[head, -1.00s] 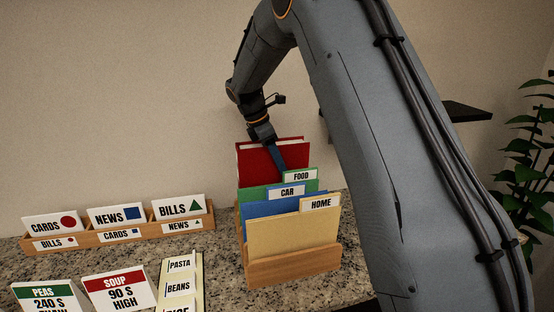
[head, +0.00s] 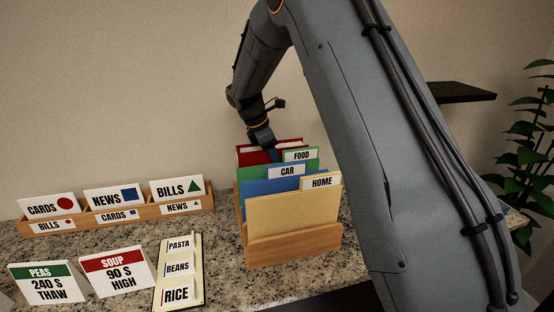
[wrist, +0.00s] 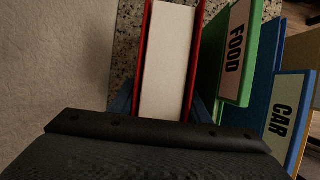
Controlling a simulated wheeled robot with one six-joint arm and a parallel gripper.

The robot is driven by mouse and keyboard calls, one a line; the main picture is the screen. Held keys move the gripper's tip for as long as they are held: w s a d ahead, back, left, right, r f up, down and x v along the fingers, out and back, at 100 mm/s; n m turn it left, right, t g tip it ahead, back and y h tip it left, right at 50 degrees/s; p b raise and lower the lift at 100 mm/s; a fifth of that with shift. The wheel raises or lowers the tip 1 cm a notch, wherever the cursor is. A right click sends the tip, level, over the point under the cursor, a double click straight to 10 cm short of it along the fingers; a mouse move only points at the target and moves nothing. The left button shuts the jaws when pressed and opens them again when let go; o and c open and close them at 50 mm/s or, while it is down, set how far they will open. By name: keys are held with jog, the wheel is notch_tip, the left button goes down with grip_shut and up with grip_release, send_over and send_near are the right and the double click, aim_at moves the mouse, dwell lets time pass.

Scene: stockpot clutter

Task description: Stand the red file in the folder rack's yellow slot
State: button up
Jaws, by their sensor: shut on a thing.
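The red file (head: 257,157), with white paper between its covers, is upright at the back of the wooden folder rack (head: 293,248). My gripper (head: 274,155) is shut on its top edge. In the wrist view, the red file (wrist: 195,60) lies between the two blue fingers. The file stands behind the green FOOD file (head: 313,168), with a narrow gap between them in the wrist view. The blue CAR file (head: 262,186) and yellow HOME file (head: 290,215) are further forward. The red file's lower edge is hidden, and I see no yellow slot marking.
A wooden card holder (head: 150,215) with CARDS, NEWS and BILLS cards stands left of the rack. PEAS (head: 47,283) and SOUP (head: 118,273) cards and a PASTA, BEANS and RICE board (head: 180,300) are in front. The wall is close behind; a plant (head: 535,165) is at right.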

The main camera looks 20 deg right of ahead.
jog(key=shift+f, duration=0.2)
jog(key=o, duration=1.6)
jog(key=shift+r+p, duration=2.25)
jog(key=shift+r, duration=1.25)
